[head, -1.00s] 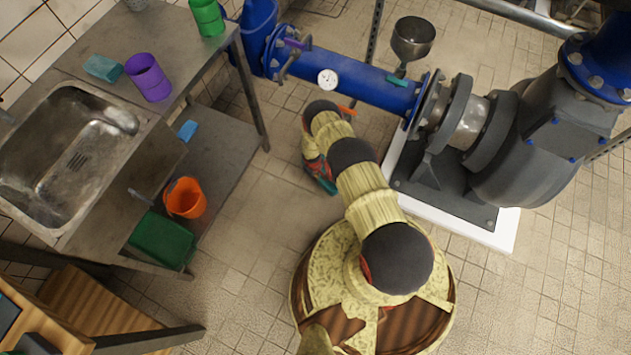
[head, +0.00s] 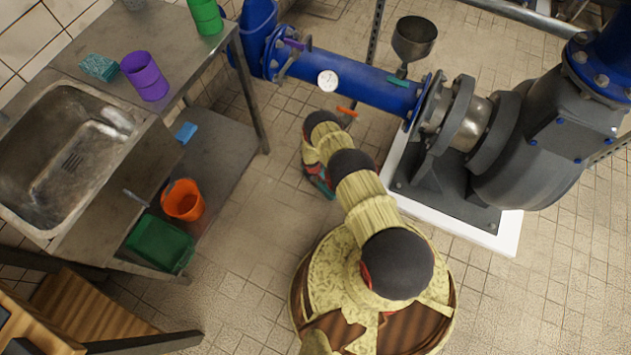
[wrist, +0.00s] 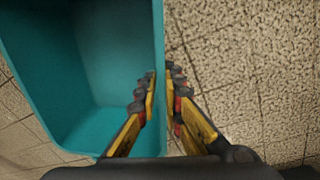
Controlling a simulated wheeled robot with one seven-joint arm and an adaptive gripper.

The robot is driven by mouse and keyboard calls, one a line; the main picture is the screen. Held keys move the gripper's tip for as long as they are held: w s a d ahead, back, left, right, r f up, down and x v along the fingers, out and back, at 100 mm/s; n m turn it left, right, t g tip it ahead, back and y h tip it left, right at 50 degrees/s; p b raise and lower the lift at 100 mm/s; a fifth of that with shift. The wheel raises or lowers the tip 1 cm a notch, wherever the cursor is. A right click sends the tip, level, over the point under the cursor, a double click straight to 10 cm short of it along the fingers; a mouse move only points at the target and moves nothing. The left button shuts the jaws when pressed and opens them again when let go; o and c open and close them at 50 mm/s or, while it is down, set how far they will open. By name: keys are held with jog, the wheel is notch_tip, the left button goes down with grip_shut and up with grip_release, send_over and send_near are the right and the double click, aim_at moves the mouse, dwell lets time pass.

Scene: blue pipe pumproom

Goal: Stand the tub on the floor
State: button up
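The teal tub (wrist: 95,60) fills the left of the wrist view, with its open inside facing the camera. My gripper (wrist: 161,75) straddles the tub's right wall, one yellow-and-black finger inside and one outside. The fingers are closed against that thin wall. Tiled floor shows beyond the tub, but I cannot tell whether its base touches the floor. In the head view my arm hides the gripper and most or all of the tub; only a small teal and red patch shows under the arm.
A steel sink bench (head: 60,235) stands at the left, with an orange bucket (head: 183,200) and green bin (head: 160,243) on its lower shelf. A blue pipe (head: 355,80) and grey pump (head: 530,150) lie ahead and right. Floor (head: 245,225) between bench and arm is clear.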

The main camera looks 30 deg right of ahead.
jog(key=o, duration=0.3)
